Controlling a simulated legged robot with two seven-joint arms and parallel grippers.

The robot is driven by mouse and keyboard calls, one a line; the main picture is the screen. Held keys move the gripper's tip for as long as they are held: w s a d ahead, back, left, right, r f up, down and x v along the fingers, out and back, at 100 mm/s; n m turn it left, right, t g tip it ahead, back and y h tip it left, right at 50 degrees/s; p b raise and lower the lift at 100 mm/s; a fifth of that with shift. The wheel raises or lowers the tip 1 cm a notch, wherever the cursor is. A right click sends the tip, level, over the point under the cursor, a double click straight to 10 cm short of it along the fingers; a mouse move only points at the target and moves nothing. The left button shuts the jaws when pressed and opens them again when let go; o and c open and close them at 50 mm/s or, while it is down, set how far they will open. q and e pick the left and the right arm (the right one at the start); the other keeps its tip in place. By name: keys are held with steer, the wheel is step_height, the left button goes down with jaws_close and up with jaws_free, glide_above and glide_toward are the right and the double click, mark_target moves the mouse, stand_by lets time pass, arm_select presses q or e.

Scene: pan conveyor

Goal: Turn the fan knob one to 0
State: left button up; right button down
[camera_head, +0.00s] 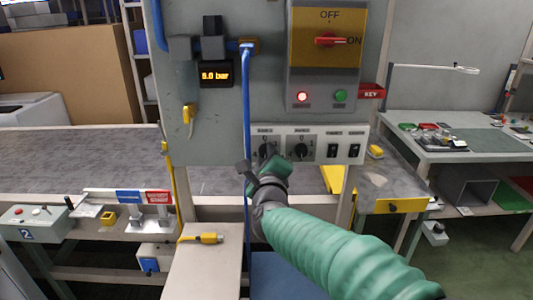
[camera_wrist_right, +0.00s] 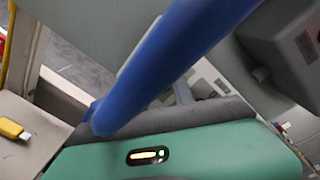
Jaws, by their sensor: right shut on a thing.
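The white control strip (camera_head: 338,146) sits low on the grey panel in the head view. It carries fan knob one (camera_head: 264,150) at its left end, a black fan knob two (camera_head: 301,150) beside it, and two black switches. My right gripper (camera_head: 267,159) comes up from below and is shut on fan knob one. The gripper partly covers the knob, and its pointer setting cannot be read. In the right wrist view a blue hose crosses the picture and hides the fingertips and knob. My left gripper is in neither view.
The blue hose (camera_head: 246,110) hangs down the panel close beside my right gripper; it also shows in the right wrist view (camera_wrist_right: 165,65). A red switch handle (camera_head: 328,40) on yellow stands above, pointing to ON. A yellow connector (camera_head: 208,238) lies below left.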

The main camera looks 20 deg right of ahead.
steer(key=n+p, duration=0.3)
steer(key=n, duration=0.2)
steer(key=shift+a, duration=0.15)
steer(key=n+p, duration=0.2)
steer(key=n, duration=0.2)
steer(key=shift+n+h+p, duration=0.3)
steer(key=shift+h+p, duration=0.1)
steer(key=n+p, duration=0.2)
steer(key=n, duration=0.2)
steer(key=shift+a+f+p, duration=0.1)
steer(key=shift+p, duration=0.3)
steer(key=n+p, duration=0.2)
steer(key=n, duration=0.2)
steer(key=shift+a+f+n+h+p, duration=0.1)
steer(key=shift+n+h+p, duration=0.2)
steer(key=shift+n+p, duration=0.1)
steer(key=n+p, duration=0.2)
steer(key=n, duration=0.2)
steer(key=shift+p, duration=0.3)
steer(key=n+p, duration=0.2)
steer(key=n, duration=0.3)
steer(key=shift+f+p, duration=0.1)
steer(key=shift+p, duration=0.2)
steer(key=n+p, duration=0.2)
steer(key=n, duration=0.2)
steer(key=shift+n+t+p, duration=0.3)
steer(key=shift+f+n+p, duration=0.1)
steer(key=shift+n+p, duration=0.8)
steer(key=shift+n, duration=1)
